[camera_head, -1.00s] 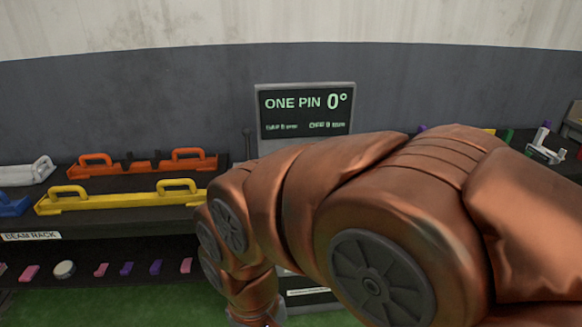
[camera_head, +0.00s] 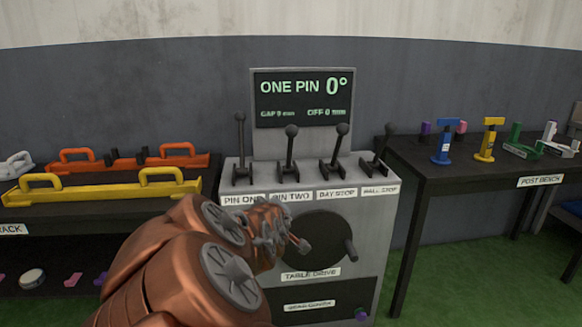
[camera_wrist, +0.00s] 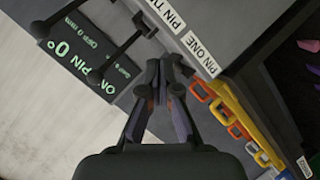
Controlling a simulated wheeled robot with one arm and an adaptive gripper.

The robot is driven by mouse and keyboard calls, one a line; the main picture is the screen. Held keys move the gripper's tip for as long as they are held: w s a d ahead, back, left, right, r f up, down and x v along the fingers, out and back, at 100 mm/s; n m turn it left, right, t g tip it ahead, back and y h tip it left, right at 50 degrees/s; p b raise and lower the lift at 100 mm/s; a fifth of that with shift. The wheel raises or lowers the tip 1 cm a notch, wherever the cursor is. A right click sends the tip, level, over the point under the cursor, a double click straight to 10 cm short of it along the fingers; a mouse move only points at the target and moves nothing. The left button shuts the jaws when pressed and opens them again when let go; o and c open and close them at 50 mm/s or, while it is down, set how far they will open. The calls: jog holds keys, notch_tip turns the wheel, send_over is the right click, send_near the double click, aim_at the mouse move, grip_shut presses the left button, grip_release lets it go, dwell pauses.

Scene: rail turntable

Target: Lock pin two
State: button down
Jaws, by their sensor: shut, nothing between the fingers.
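The PIN TWO lever (camera_head: 289,153) stands on the grey console, second from the left, above its PIN TWO label (camera_head: 290,197). Its black knob sits lower in the picture than that of the PIN ONE lever (camera_head: 240,147). In the wrist view, the lever by the PIN TWO label (camera_wrist: 96,77) lies left of the fingers. My gripper (camera_head: 302,246) is in front of the console, below the labels. In the wrist view my gripper (camera_wrist: 165,72) has its fingers together and empty, and hides part of the PIN ONE area. The display (camera_head: 303,98) reads ONE PIN 0°.
The BAY STOP lever (camera_head: 336,150) and WALL STOP lever (camera_head: 382,148) stand to the right. Below them is a dark wheel with a handle, the TABLE DRIVE (camera_head: 318,240). A beam rack (camera_head: 110,212) stands left and a post bench (camera_head: 450,172) right.

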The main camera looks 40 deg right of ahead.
jog(key=w+d+r+n+t+h+b, duration=0.2)
jog(key=d+r+n+t+h+b, duration=0.2)
jog(key=b, duration=0.6)
jog(key=d+n+t+h, duration=0.2)
jog(key=n, duration=0.1)
jog(key=shift+w+r+t+h+b, duration=0.15)
jog(key=shift+r+t+h+b, duration=0.15)
jog(key=shift+t+b, duration=0.1)
jog(key=shift+p, duration=0.3)
jog(key=p, duration=0.8)
send_near(292, 136)
jog(key=shift+x, duration=3.35)
jog(key=shift+w+d+r, duration=0.1)
jog(key=shift+w+d, duration=0.05)
jog(key=shift+w, duration=0.05)
jog(key=shift+r+p, duration=0.15)
jog(key=shift+p, duration=0.2)
